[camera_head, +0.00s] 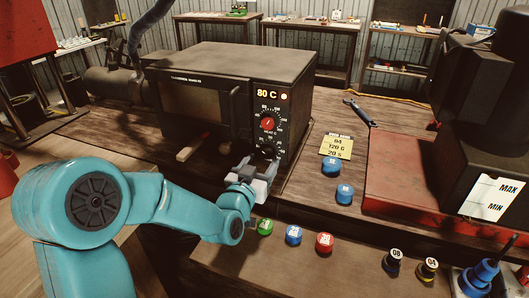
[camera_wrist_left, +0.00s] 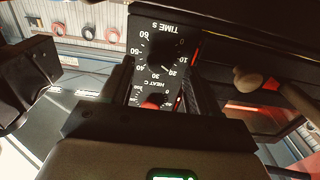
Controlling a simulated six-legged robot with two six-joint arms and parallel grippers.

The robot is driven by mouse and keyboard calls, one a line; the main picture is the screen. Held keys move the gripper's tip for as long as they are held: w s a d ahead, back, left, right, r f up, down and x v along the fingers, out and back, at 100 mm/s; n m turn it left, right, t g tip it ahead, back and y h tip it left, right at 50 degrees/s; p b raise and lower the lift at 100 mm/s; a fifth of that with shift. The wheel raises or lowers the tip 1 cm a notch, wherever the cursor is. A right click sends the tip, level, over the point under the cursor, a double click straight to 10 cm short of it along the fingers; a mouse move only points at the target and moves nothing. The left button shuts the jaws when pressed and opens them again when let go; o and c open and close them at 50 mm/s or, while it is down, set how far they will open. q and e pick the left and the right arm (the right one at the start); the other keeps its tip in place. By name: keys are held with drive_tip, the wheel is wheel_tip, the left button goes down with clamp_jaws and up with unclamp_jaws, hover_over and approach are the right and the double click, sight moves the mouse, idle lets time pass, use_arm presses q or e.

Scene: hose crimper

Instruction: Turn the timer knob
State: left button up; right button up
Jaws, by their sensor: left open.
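The black oven (camera_head: 225,85) stands on the wooden bench with its display reading 80 C. Its front panel carries a red-centred heat knob (camera_head: 267,123) and, below it, the dark timer knob (camera_head: 268,152), partly hidden by my gripper. The wrist view shows the panel upside down, with the timer knob (camera_wrist_left: 160,52) under the TIME S label and the red heat knob (camera_wrist_left: 153,100) nearer my gripper. I cannot read the timer's pointer surely. My left gripper (camera_head: 258,166) is open just in front of the lower panel; contact with the knob cannot be made out. My right gripper is out of view.
A yellow note (camera_head: 336,147) and blue-capped pieces (camera_head: 332,168) lie right of the oven. Green (camera_head: 265,227), blue (camera_head: 293,235) and red (camera_head: 324,243) caps line the front ledge. A red-based machine (camera_head: 405,190) stands at the right.

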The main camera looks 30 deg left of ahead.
sight(268, 151)
use_arm(q)
drive_tip(key=shift+x, duration=1.05)
drive_tip(key=shift+w+a, duration=0.1)
drive_tip(key=shift+w, duration=0.3)
drive_tip(key=shift+s, duration=0.1)
drive_tip(key=c, duration=1)
drive_tip(key=shift+c, duration=0.2)
drive_tip(key=o, duration=1)
drive_tip(key=shift+o, duration=0.2)
